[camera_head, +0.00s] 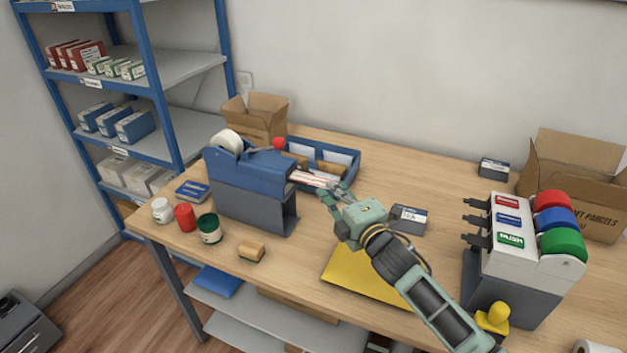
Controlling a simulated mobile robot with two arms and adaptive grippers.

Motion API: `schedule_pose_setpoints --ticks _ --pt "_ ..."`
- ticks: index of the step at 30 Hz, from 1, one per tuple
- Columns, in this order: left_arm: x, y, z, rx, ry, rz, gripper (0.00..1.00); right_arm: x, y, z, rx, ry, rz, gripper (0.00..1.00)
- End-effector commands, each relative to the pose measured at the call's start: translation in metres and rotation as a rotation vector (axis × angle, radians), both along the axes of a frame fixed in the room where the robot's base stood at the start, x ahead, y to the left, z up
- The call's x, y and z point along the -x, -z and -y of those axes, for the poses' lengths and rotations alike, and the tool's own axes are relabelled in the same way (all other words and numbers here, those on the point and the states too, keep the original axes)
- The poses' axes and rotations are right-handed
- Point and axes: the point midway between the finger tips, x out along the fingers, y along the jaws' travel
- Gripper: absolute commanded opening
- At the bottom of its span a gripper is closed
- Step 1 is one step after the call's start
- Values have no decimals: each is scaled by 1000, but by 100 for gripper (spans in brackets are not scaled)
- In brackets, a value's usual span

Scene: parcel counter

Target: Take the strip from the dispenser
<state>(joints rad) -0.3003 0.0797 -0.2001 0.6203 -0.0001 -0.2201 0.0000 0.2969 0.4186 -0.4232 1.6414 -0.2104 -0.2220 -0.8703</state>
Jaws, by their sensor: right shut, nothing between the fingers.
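The dispenser (235,175) is a blue and grey machine on the left part of the table, with a white roll on top and a red-knobbed lever. A pale strip (308,178) with reddish marking sticks out of its right end. My right gripper (334,190) is just right of and below the strip's free end, at the mouth side of the dispenser. It is shut with nothing in it. The fingertips look close to the strip's end; I cannot tell whether they touch it. My left gripper is out of view.
A second dispenser (520,262) with red, blue and green rolls stands on the right. Jars (209,228) stand front left. A yellow envelope (362,275) lies under my right arm. A blue tray (345,158) is behind the strip. Open cardboard boxes (256,120) stand at the back.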

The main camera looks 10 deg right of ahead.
Motion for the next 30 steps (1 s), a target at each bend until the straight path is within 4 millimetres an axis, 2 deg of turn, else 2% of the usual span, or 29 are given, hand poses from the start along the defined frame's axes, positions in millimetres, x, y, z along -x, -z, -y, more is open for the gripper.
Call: schedule_pose_setpoints --ticks 8,24,30 --pt "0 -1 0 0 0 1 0 0 -1 0 0 0 0 0" --pt "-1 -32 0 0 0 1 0 6 -30 9 1 0 0 0" --pt "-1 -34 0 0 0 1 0 8 -32 10 0 0 0 0"
